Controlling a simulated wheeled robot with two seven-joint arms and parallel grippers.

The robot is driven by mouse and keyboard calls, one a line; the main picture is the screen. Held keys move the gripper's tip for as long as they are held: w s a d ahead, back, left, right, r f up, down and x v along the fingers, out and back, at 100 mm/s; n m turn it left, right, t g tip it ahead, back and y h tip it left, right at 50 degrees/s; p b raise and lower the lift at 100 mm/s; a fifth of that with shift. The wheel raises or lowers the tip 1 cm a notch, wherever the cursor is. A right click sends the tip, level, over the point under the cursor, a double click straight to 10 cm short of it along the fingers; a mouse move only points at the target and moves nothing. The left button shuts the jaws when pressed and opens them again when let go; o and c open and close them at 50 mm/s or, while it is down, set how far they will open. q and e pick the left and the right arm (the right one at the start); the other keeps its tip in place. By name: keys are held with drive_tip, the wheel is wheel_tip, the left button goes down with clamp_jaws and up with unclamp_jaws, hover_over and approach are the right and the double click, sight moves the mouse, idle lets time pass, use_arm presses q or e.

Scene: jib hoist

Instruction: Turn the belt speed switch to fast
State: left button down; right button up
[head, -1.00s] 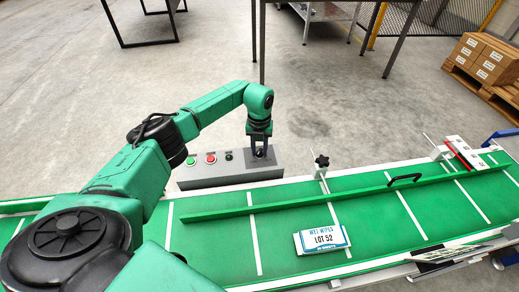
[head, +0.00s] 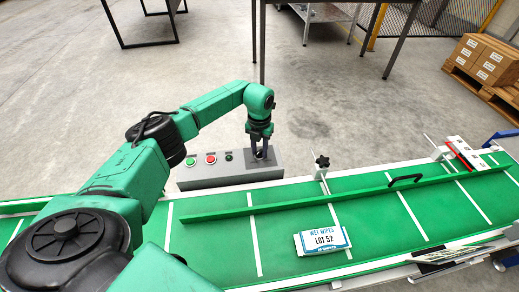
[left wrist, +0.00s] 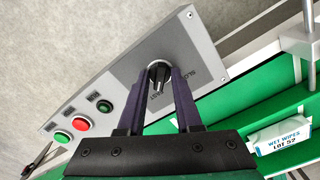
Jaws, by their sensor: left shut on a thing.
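The grey control box (head: 212,176) stands at the far edge of the green belt. My left gripper (head: 260,154) reaches down onto this knob. In the left wrist view the two fingers of the left gripper (left wrist: 160,82) are on either side of the knob, shut on it. The plate's lettering is partly hidden by the fingers, so I cannot read the setting. My right gripper is not in view.
A green button (left wrist: 62,137), a red button (left wrist: 81,124) and a small dark green one (left wrist: 104,106) sit left of the switch. A wet wipes pack (head: 322,240) lies on the green belt (head: 370,210). A guide rail with a black clamp knob (head: 321,162) is to the right.

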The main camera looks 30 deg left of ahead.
sight(260, 152)
use_arm(q)
drive_tip(key=c, duration=0.6)
unclamp_jaws()
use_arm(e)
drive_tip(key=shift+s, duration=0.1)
use_arm(q)
drive_tip(key=shift+r, duration=0.35)
wheel_tip(260, 152, up, 14)
drive_tip(key=shift+f+p, duration=0.1)
drive_tip(key=shift+p, duration=0.65)
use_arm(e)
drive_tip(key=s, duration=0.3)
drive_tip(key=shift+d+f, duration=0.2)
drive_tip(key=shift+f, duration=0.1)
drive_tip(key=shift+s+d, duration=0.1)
